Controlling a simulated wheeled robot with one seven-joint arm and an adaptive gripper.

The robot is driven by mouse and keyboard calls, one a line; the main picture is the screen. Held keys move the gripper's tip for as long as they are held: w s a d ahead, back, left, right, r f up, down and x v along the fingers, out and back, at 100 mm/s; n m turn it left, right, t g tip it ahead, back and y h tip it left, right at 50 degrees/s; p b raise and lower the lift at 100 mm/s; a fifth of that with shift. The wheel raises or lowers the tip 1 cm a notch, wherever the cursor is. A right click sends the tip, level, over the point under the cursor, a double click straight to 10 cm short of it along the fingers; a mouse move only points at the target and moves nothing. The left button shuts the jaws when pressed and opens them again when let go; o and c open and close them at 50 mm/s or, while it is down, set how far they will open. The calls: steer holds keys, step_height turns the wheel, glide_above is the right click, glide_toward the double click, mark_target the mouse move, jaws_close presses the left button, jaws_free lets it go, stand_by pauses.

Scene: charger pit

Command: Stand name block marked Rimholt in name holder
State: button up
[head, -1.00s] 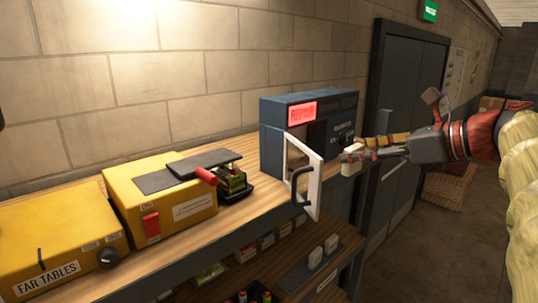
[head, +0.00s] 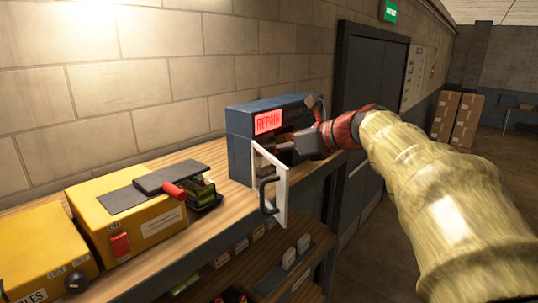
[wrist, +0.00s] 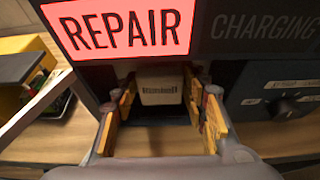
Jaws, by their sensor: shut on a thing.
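The cream name block (wrist: 158,84), its lettering reading roughly Rimholt, is between my gripper's fingers in the wrist view. My gripper (wrist: 160,100) is shut on it, with yellow-padded fingers at its left and right sides. The block is in the dark opening of the blue box (head: 238,150), below the lit red REPAIR sign (wrist: 122,30). In the head view my gripper (head: 292,146) is at the box front and hides the block. I cannot make out a name holder inside the opening, nor whether the block touches the floor there.
The box's white-framed door (head: 272,185) stands open on the left of the opening. Yellow boxes (head: 140,215) stand left on the wooden bench. A CHARGING label (wrist: 265,27) and a dark knob (wrist: 284,108) are right of the opening. Two pale blocks (head: 296,250) stand on the lower shelf.

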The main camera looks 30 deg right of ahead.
steer(key=shift+f, duration=1)
steer(key=shift+f, duration=0.2)
steer(key=o, duration=1.1)
steer(key=shift+o, duration=0.2)
steer(key=shift+s+d+r, duration=0.1)
steer(key=shift+s+r, duration=0.05)
steer(key=shift+r, duration=0.1)
steer(key=b+v, duration=0.1)
steer(key=v, duration=1)
steer(key=shift+s+b, duration=0.3)
steer(key=shift+d+r, duration=0.15)
